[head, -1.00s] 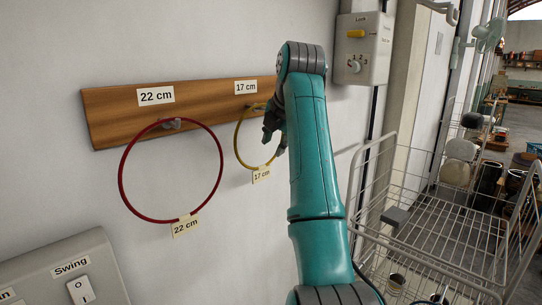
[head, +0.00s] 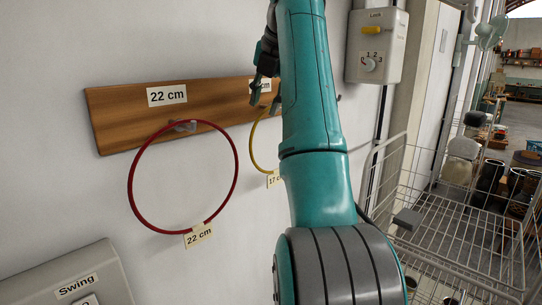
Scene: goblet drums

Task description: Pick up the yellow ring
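The yellow ring (head: 253,145) hangs against the wall below the right part of a wooden board (head: 220,92), with a 17 cm tag (head: 273,181) at its lower end. Its right side is hidden behind my arm. My gripper (head: 264,102) is in front of the board's right part, at and just above the top of the ring. Its dark fingers look parted, with part of a white label showing between them, and I see nothing held. The ring's peg is hidden.
A red ring (head: 130,190) with a 22 cm tag hangs from a peg (head: 183,126) to the left. A control box (head: 377,45) is on the wall at upper right. A wire cart (head: 450,250) stands at right. A Swing switch panel (head: 75,270) is at lower left.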

